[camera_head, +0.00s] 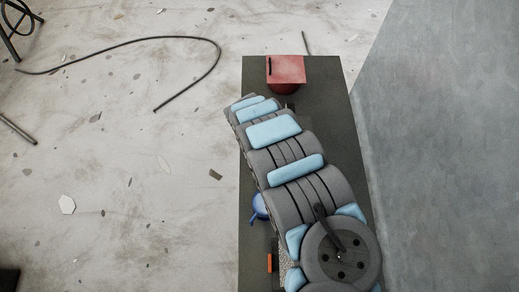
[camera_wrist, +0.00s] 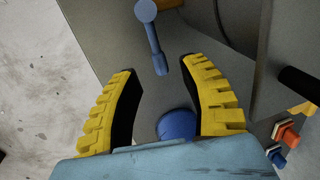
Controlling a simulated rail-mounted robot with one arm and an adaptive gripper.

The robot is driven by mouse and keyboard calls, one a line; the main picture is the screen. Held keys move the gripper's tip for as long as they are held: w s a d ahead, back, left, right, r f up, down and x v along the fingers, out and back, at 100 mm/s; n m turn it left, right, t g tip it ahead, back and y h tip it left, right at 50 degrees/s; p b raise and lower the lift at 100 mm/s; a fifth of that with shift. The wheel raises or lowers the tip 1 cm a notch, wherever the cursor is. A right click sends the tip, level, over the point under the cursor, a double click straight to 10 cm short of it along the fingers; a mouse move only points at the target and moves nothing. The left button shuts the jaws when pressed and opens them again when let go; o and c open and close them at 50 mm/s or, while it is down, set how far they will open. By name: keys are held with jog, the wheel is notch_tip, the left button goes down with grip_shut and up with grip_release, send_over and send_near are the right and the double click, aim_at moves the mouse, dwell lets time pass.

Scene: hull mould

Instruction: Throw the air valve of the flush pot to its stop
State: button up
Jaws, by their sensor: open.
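In the wrist view my gripper (camera_wrist: 158,68) is open, with its two yellow and black fingers apart and nothing held. A blue lever (camera_wrist: 152,38) with a round knob at its far end lies ahead of the fingertips, its near end reaching between them. It looks like the air valve handle, but I cannot be sure. A blue dome (camera_wrist: 177,124) sits between the fingers near the palm, partly hidden by it; I cannot tell if it is the flush pot. In the head view a small blue part (camera_head: 259,206) shows left of my arm, which hides my gripper.
A dark bench (camera_head: 255,90) runs under my arm, with a red box-topped object (camera_head: 285,70) at its far end. In the wrist view a black rod (camera_wrist: 298,83) and orange-topped parts (camera_wrist: 286,132) are at the right. A hose (camera_head: 205,42) lies on the littered floor.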

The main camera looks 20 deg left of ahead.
jog(key=shift+s+a+r, duration=0.15)
jog(key=shift+r, duration=0.7)
jog(key=shift+s+a+r, duration=0.1)
jog(key=shift+a+r, duration=0.05)
jog(key=shift+r, duration=0.7)
jog(key=shift+r, duration=0.15)
